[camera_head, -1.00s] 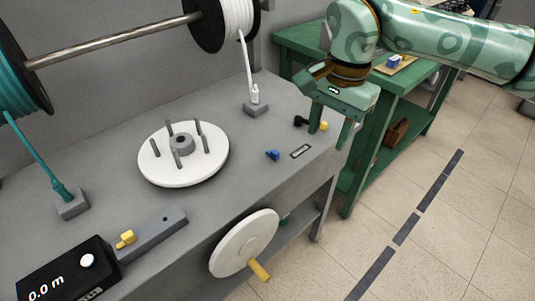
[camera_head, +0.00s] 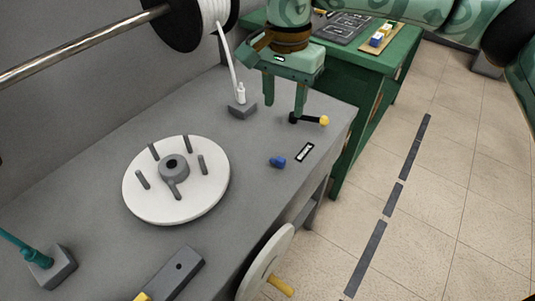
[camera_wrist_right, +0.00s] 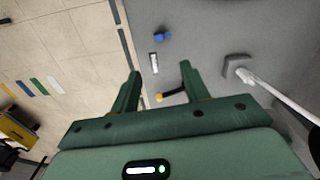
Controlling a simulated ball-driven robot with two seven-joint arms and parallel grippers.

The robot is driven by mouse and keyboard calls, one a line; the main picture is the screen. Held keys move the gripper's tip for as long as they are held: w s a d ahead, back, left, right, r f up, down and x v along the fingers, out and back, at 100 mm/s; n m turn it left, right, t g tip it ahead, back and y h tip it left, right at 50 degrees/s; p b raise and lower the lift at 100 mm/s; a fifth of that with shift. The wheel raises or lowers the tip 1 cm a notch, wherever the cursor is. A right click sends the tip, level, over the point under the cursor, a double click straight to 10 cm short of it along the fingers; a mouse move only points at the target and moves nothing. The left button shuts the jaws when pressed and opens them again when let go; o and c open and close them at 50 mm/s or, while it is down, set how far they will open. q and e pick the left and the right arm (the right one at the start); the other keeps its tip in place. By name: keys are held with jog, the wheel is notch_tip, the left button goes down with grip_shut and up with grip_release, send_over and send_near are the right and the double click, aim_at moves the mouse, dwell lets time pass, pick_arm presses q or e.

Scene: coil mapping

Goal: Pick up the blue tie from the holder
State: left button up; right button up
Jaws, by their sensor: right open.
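The small blue tie (camera_head: 277,162) lies on the grey bench top, left of a small black-and-white label (camera_head: 304,153). No separate holder for it can be made out. In the right wrist view the blue tie (camera_wrist_right: 162,36) is beyond the fingertips, near the top middle. My right gripper (camera_head: 284,105) is open, pointing down over the bench's back right part. Its fingers are apart and empty in the right wrist view (camera_wrist_right: 160,72). It is behind the tie, apart from it. My left gripper is not in view.
A black tool with a yellow end (camera_head: 308,119) lies close to the right fingers. A white cable on a grey block (camera_head: 242,108) stands left of the gripper. A white disc with pegs (camera_head: 136,190) sits left of the tie. A green table (camera_head: 370,90) stands behind.

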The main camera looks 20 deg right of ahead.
jog(key=b, duration=0.4)
send_over(281, 159)
notch_tip(281, 159, down, 11)
jog(key=shift+w+r, duration=0.1)
jog(key=shift+w, duration=0.05)
notch_tip(281, 159, down, 5)
jog(key=b, duration=0.2)
jog(key=shift+b, duration=0.3)
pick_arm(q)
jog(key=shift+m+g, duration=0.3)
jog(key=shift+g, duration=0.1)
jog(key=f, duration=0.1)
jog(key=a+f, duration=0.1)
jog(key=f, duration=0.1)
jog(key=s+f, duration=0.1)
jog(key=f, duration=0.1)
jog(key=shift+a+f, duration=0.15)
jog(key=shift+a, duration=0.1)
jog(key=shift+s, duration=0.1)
pick_arm(e)
jog(key=shift+r, duration=0.1)
grip_shut()
